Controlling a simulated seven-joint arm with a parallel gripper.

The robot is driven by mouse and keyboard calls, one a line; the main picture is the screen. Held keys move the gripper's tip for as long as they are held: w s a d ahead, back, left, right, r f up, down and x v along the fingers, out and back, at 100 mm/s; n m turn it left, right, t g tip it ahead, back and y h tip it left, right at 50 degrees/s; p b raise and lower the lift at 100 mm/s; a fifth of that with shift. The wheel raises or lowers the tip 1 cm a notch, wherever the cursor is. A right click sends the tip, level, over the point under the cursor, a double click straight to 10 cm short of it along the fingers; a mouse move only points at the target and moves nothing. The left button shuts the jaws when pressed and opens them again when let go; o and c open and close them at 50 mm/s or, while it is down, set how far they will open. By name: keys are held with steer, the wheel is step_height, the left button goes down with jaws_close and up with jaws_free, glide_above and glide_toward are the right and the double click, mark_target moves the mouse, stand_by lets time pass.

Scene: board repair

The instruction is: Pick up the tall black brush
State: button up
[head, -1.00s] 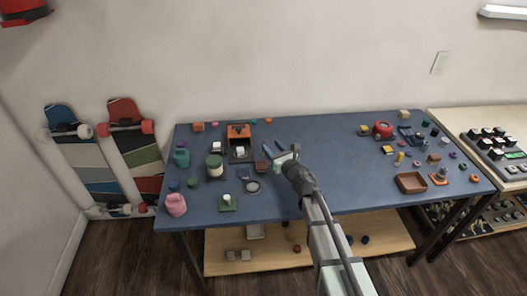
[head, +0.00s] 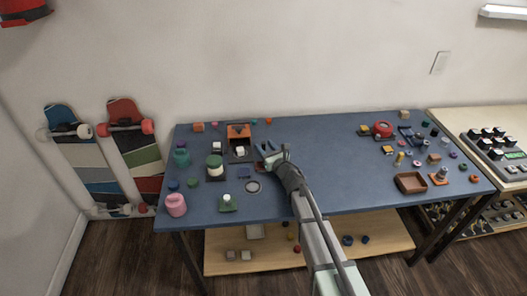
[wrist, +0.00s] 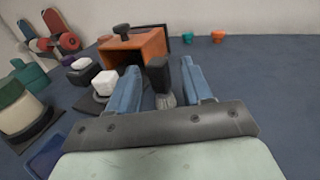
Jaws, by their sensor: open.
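A black brush (wrist: 158,74) with a dark block-like upper part and pale grey bristles below stands upright in the wrist view. My gripper (wrist: 160,67) is open, with one blue finger on each side of the brush. A gap shows between the brush and the right finger; the left finger is closer, and I cannot tell if it touches. The brush cannot be made out there.
An orange box (wrist: 150,44) with a black knob on top stands just beyond the brush. The table middle right of my gripper is clear.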

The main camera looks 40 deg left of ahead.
steer(key=shift+x, duration=0.85)
steer(key=shift+c, duration=0.4)
jaws_close()
